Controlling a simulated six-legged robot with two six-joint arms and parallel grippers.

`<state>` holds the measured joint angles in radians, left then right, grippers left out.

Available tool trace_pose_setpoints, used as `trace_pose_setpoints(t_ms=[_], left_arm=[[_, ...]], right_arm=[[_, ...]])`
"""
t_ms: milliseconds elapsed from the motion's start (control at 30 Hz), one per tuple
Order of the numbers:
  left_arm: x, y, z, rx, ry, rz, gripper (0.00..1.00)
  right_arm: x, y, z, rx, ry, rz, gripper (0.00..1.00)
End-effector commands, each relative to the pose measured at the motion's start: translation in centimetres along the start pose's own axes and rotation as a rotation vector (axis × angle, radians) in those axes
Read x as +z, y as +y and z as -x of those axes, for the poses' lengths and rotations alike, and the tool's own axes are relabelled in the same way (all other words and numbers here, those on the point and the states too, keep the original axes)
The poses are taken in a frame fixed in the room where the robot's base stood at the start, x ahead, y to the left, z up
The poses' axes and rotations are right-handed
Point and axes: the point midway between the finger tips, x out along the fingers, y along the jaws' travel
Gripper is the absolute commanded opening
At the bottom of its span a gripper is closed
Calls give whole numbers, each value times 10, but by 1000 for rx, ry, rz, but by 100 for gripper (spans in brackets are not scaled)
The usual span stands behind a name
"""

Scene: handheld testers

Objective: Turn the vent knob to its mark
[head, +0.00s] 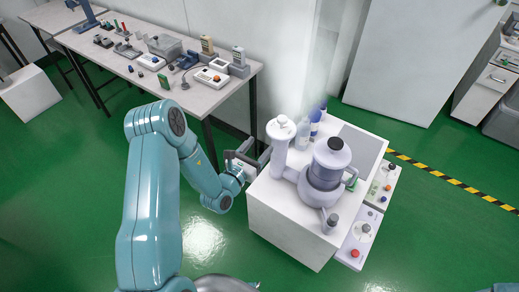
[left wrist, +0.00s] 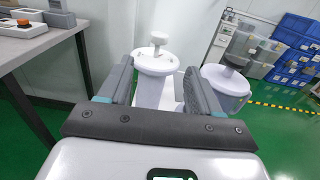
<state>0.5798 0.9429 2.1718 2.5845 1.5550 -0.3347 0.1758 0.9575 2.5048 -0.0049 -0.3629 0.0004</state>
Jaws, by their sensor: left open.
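A white knob (head: 282,120) with a small raised grip stands on top of a pale column (head: 279,150) on a white cabinet (head: 285,215). In the left wrist view the knob (left wrist: 158,42) is upright, beyond my fingertips and roughly centred between them. My left gripper (head: 252,154) is open and empty, just left of the column and lower than the knob. Its two grey fingers (left wrist: 158,72) show apart in the left wrist view. I cannot make out a mark on the knob. My right gripper is not in view.
A lidded jar machine (head: 326,165) stands close right of the column, with bottles (head: 303,133) behind. Panels with buttons (head: 355,240) hang at the cabinet's right side. A table (head: 190,93) with several handheld devices stands at the back left. Green floor is clear in front.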

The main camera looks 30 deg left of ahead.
Motion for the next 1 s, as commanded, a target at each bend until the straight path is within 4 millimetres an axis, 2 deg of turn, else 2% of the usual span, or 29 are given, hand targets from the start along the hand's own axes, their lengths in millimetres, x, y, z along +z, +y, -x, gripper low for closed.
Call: trace_pose_setpoints(t_ms=[500,600,667,767,867,900,967,1000], left_arm=[[0,3,-3,-4,2,4,62],[-11,-1,-3,-25,54,12,62],[-23,-12,-2,-80,112,17,62],[-48,-49,10,-264,238,6,62],[-75,-92,39,-509,383,-48,62],[-86,-106,54,-610,439,-85,62],[-101,-122,81,-759,521,-159,62],[-111,-128,100,-859,573,-224,62]], right_arm=[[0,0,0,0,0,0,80],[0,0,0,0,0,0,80],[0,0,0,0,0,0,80],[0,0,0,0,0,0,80],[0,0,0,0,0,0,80],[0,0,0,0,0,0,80],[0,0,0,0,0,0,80],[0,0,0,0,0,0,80]])
